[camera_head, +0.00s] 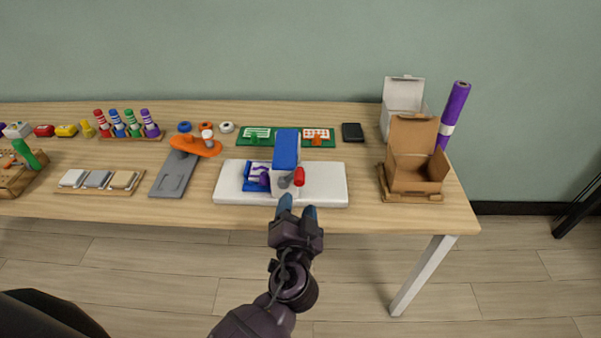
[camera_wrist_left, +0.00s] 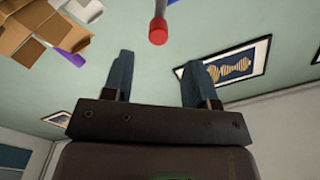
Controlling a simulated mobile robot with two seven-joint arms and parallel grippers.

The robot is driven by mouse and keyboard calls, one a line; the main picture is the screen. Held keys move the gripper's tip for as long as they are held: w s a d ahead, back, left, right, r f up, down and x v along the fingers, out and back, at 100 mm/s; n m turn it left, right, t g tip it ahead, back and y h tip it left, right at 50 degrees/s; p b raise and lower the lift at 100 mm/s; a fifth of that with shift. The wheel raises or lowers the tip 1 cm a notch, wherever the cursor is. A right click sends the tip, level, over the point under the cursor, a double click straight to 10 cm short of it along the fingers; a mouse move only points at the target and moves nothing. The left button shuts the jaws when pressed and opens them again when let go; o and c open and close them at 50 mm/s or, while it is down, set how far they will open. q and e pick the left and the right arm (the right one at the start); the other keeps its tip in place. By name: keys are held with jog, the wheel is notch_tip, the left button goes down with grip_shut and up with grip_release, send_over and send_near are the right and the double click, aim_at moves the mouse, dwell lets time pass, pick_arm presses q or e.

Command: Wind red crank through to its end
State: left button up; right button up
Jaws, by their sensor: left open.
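The red crank (camera_head: 299,177) is a small red knob on a grey arm at the front of a blue-and-white machine. The machine's blue upper part (camera_head: 286,150) stands on a white base (camera_head: 330,186). My left gripper (camera_head: 297,211) is open and empty at the table's front edge, just below the crank in the picture and apart from it. In the left wrist view the red knob (camera_wrist_left: 158,32) shows beyond and between the two blue fingers (camera_wrist_left: 153,80), not touching them. My right gripper is in neither view.
An open cardboard box (camera_head: 415,170) stands to the right on the wooden table (camera_head: 370,210), near a white box (camera_head: 403,98) and a purple roll (camera_head: 453,115). A grey tool with an orange top (camera_head: 195,146) lies left of the machine. The table strip between machine and cardboard box is clear.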

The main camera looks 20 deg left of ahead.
aim_at(299, 184)
pick_arm(q)
jog(key=p+x, duration=0.1)
jog(key=x, duration=0.9)
jog(key=shift+w, duration=0.15)
grip_shut()
